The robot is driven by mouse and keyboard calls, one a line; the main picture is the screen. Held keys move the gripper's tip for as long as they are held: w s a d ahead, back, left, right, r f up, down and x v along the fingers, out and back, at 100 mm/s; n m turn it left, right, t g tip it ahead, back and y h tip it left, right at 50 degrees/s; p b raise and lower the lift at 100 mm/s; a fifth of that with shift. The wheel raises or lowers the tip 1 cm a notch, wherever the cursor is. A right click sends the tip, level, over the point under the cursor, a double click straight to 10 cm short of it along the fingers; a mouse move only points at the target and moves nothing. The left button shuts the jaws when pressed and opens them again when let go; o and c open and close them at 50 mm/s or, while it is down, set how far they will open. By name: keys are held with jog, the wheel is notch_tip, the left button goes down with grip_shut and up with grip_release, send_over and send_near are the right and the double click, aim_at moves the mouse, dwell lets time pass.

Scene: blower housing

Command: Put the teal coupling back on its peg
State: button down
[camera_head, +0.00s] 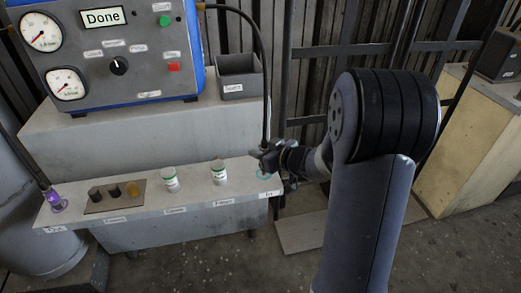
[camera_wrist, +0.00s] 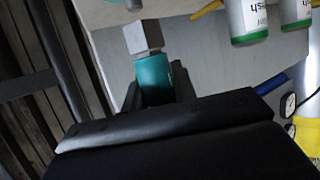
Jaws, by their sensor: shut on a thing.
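My gripper (camera_head: 267,160) is at the right end of the low shelf, above a teal ring (camera_head: 263,175) near the "In" label. In the wrist view its fingers (camera_wrist: 153,92) are shut on the teal coupling (camera_wrist: 153,72). A grey hex fitting (camera_wrist: 142,37) is in line with the coupling, on the side toward the shelf. A dark stub (camera_wrist: 133,5) shows beyond it at the frame's top edge. I cannot tell whether the coupling touches the peg. In the head view the gripper mostly hides the coupling. A black hose (camera_head: 264,90) runs down to it.
Two white-and-green bottles (camera_head: 219,172) (camera_head: 171,179) stand left of my gripper on the shelf (camera_head: 150,208). Further left are a tray with caps (camera_head: 114,195) and a purple coupling (camera_head: 55,200). A gauge panel (camera_head: 120,62) reading "Done" and a grey bin (camera_head: 240,80) are behind.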

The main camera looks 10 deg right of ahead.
jog(key=shift+f+b, duration=0.75)
jog(key=shift+f, duration=0.75)
jog(key=c, duration=1.1)
grip_release()
jog(key=shift+o, duration=0.2)
jog(key=shift+s+d+r, duration=0.25)
jog(key=shift+s, duration=0.1)
jog(key=p+v, duration=0.3)
jog(key=v, duration=0.6)
jog(key=shift+p, duration=0.35)
jog(key=shift+s+d+r, duration=0.1)
jog(key=shift+s+d, duration=0.05)
jog(key=shift+s, duration=0.25)
